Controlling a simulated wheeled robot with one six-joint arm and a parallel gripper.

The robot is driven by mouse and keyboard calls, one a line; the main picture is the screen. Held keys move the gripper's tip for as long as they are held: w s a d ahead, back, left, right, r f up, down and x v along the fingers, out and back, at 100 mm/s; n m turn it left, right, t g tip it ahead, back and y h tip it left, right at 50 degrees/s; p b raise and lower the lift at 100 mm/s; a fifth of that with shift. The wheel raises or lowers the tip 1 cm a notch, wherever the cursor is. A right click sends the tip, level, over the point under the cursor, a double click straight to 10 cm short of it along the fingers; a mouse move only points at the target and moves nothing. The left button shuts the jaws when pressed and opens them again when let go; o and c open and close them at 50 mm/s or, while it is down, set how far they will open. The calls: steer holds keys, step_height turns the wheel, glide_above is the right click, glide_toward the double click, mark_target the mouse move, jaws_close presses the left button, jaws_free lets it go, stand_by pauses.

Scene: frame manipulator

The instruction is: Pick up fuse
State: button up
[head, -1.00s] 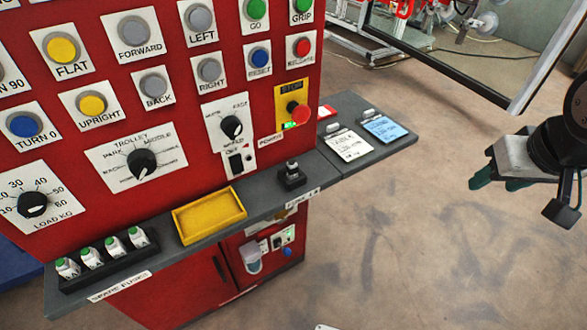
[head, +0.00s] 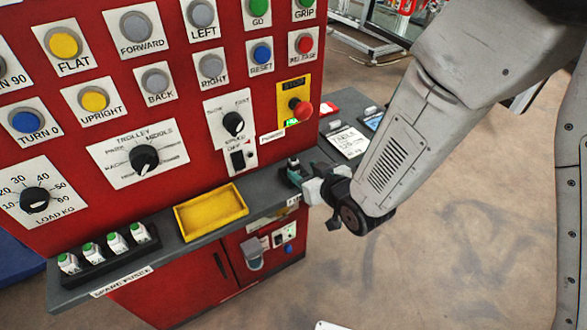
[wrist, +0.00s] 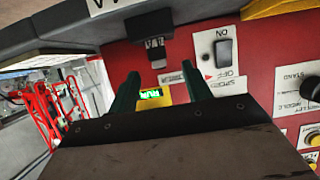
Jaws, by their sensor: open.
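Several white fuses with green tops (head: 116,242) stand in a black rack (head: 98,268) labelled "SPARE FUSES" at the left end of the grey shelf, well to the left of my gripper. My gripper (head: 298,174) is at the shelf's right part, at a small black block with an upright post that it partly hides. In the wrist view my gripper (wrist: 160,70) has two dark green fingers apart with nothing between them. The black block (wrist: 155,48) shows just beyond the fingertips there; I cannot tell whether they touch it.
A yellow tray (head: 211,212) sits on the shelf between the rack and my gripper. The red panel (head: 190,95) with buttons, knobs and a red stop button (head: 300,108) rises behind the shelf. Cards (head: 348,141) lie at the shelf's right end. Open floor is at right.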

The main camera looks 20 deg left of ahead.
mark_target(296, 164)
steer(key=x, duration=0.6)
steer(key=shift+w+a, duration=0.25)
steer(key=shift+w, duration=0.1)
steer(key=c, duration=1.1)
